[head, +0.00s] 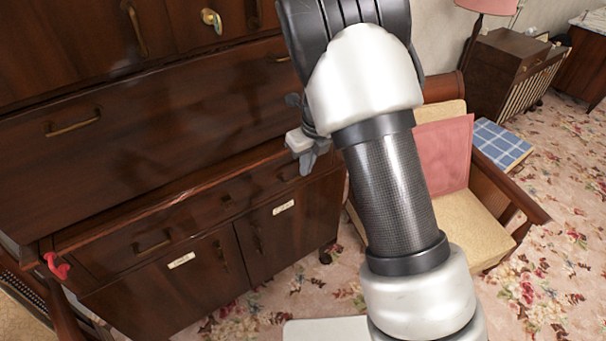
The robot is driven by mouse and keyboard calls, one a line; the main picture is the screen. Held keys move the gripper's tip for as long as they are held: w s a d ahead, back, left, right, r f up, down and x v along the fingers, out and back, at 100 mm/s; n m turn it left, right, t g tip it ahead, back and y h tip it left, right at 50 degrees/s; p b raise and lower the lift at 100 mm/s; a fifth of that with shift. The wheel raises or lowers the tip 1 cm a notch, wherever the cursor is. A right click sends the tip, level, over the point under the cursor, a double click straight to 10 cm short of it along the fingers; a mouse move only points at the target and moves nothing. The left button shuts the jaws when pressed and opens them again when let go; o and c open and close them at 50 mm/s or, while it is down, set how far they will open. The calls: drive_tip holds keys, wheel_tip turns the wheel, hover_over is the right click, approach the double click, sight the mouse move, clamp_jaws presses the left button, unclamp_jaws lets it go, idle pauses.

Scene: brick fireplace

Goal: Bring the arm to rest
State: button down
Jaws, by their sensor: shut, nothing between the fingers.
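My arm rises from the bottom right of the head view to the top middle, in front of the cabinet. My gripper (308,155) shows partly behind the arm, as small grey parts beside its upper white joint. It is shut and empty, and much of it is hidden by the arm. It appears in front of the right part of the dark wooden cabinet (150,112). I cannot tell how far it is from the cabinet front.
A red object (57,266) is at the cabinet's lower left corner. An armchair (475,226) with a pink cushion (443,152) stands right, partly behind my arm. A blue checked cloth (502,143) and a wooden side cabinet (500,68) are beyond it. Floral carpet (560,255) is open at right.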

drive_tip(key=s+d+r+n+t+y, duration=0.1)
drive_tip(key=s+d+r+n, duration=0.1)
drive_tip(key=s+r+n, duration=0.65)
drive_tip(key=s+d+r+n, duration=0.2)
drive_tip(key=s+r+n, duration=0.35)
drive_tip(key=r, duration=0.55)
drive_tip(key=s+d+r+n+t+h, duration=0.1)
drive_tip(key=s+d+r+n, duration=0.1)
drive_tip(key=s+n, duration=0.5)
drive_tip(key=s+d+r+n+t+h, duration=0.1)
drive_tip(key=s+d+r+n, duration=0.2)
drive_tip(key=s+n, duration=0.5)
drive_tip(key=shift+s+d+r+n, duration=0.15)
drive_tip(key=shift+s+d+n, duration=0.15)
drive_tip(key=shift+s+d, duration=0.1)
